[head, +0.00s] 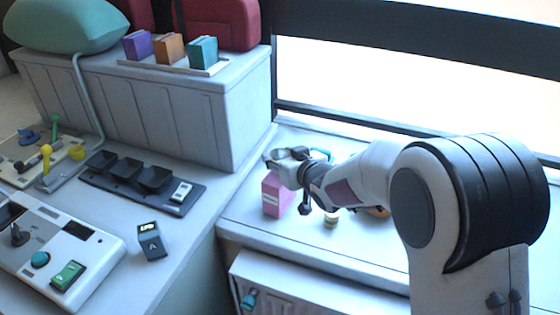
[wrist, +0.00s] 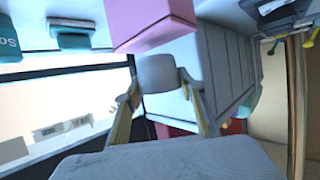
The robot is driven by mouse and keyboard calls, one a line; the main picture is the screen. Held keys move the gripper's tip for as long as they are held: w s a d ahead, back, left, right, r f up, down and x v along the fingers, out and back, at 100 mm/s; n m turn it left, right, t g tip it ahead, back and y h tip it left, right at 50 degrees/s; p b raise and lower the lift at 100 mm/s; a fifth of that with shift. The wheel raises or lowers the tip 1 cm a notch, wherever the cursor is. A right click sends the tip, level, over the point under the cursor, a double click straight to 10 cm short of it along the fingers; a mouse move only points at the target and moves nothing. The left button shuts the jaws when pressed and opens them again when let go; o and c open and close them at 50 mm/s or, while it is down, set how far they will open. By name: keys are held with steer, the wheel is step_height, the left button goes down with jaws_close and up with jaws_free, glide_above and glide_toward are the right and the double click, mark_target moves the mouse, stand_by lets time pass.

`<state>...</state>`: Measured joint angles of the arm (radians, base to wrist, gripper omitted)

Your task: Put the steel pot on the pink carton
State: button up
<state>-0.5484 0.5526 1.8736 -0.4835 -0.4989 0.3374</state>
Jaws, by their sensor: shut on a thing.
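The pink carton (head: 277,193) stands on the white ledge below the window in the head view. It also shows at the top of the wrist view (wrist: 150,22). The steel pot (wrist: 158,73) is a small grey round vessel between my two fingertips in the wrist view, beside the carton's edge there. My gripper (wrist: 160,88) is shut on it. In the head view my gripper (head: 290,168) is at the carton's top, partly covering it. I cannot tell whether the pot touches the carton.
A small cream jar (head: 331,219) and an orange thing (head: 378,211) partly hidden by my arm stand to the carton's right. A tall white cabinet (head: 190,120) rises to its left. Teal items (wrist: 72,35) lie near the carton in the wrist view. The ledge front is clear.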

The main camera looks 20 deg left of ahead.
steer(key=shift+f, duration=0.8)
steer(key=shift+f, duration=0.2)
steer(key=o, duration=1.1)
steer(key=shift+r, duration=0.1)
steer(key=shift+r, duration=0.15)
steer(key=v, duration=1.2)
